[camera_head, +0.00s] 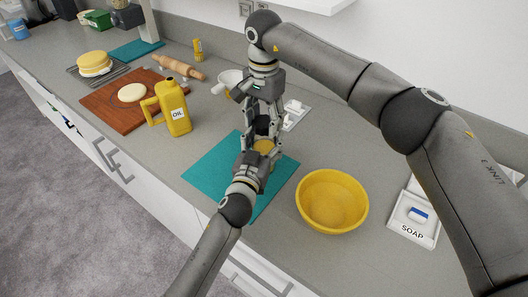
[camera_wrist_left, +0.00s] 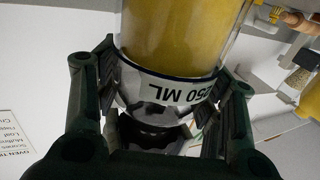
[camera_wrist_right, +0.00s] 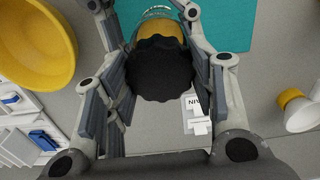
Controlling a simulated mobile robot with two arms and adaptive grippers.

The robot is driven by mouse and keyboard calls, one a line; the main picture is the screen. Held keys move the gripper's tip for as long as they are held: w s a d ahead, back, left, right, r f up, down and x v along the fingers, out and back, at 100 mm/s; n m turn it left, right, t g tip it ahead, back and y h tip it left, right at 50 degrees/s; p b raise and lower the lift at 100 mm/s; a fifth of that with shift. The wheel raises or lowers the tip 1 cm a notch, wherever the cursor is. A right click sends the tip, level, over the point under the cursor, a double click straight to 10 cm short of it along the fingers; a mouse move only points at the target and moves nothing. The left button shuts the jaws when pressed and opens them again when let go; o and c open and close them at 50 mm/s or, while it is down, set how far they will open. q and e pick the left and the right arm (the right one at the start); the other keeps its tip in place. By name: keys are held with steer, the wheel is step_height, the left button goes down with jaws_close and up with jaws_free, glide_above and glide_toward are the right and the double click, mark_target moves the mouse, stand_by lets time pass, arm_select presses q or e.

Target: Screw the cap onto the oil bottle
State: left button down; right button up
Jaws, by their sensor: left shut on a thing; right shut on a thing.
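A small bottle with yellow contents (camera_head: 264,146) stands over the teal mat (camera_head: 208,172) in the head view. It also shows in the left wrist view (camera_wrist_left: 175,38), with a white "250 ML" label. My left gripper (camera_head: 258,158) is shut around its side. My right gripper (camera_head: 263,131) points down from above and is shut on the black ribbed cap (camera_wrist_right: 161,72), which lies over the bottle top in the right wrist view. The fingers hide the join, so I cannot tell how the cap sits. A yellow jug marked "OIL" (camera_head: 176,112) stands apart, left of the mat.
A yellow bowl (camera_head: 333,200) stands right of the mat, with a soap tray (camera_head: 414,232) farther right.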

steer(key=m, duration=0.3)
steer(key=shift+m, duration=0.3)
steer(key=m, duration=2)
steer(key=shift+m, duration=0.3)
steer(key=m, duration=0.7)
steer(key=shift+f, duration=0.1)
steer(key=o, duration=1.2)
